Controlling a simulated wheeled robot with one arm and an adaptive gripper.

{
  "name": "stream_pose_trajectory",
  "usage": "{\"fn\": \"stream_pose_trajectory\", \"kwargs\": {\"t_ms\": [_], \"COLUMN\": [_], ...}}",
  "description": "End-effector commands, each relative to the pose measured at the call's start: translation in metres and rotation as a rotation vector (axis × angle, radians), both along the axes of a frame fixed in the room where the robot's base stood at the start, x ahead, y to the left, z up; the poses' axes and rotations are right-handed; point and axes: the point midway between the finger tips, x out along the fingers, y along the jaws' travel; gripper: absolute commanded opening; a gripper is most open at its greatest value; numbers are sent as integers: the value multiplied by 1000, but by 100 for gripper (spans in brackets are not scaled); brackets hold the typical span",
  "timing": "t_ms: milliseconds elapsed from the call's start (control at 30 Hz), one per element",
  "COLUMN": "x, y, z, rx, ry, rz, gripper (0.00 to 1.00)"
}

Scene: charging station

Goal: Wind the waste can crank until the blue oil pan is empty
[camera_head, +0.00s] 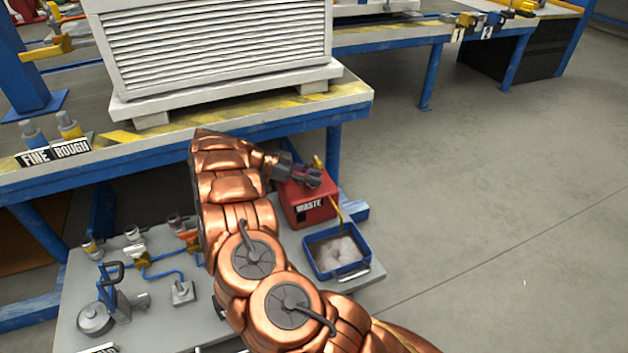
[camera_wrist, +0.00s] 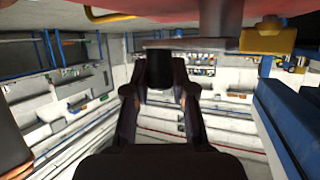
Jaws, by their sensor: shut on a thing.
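The red waste can (camera_head: 308,207), lettered "WASTE", stands on the low grey shelf, and its red side also shows at the top of the wrist view (camera_wrist: 185,5). My gripper (camera_head: 302,175) is at the can's top. In the wrist view my gripper (camera_wrist: 160,88) is shut on the dark crank handle (camera_wrist: 159,72), held between its two fingers. In the head view the crank is mostly hidden by the gripper. The blue oil pan (camera_head: 347,271) sits in front of the can, with a greyish-white content showing inside. A yellow tube (camera_head: 337,213) runs from the can towards the pan.
A workbench (camera_head: 352,98) with a large white louvred unit (camera_head: 215,45) stands above and behind. Valves, blue hoses and a small pump (camera_head: 97,318) occupy the shelf's left. My arm crosses the shelf's middle. The floor (camera_head: 480,200) at right is clear.

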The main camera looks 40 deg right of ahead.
Motion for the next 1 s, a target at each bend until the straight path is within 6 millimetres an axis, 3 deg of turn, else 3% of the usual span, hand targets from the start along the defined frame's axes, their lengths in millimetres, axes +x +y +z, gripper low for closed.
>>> {"fn": "stream_pose_trajectory", "kwargs": {"t_ms": [733, 767, 1000], "x": [-2, -2, -1], "y": [2, 2, 2], "z": [2, 2, 1], "rx": [-2, -2, -2], "ry": [2, 2, 1], "rz": [-61, -61, -59], "gripper": [0, 28, 51]}}
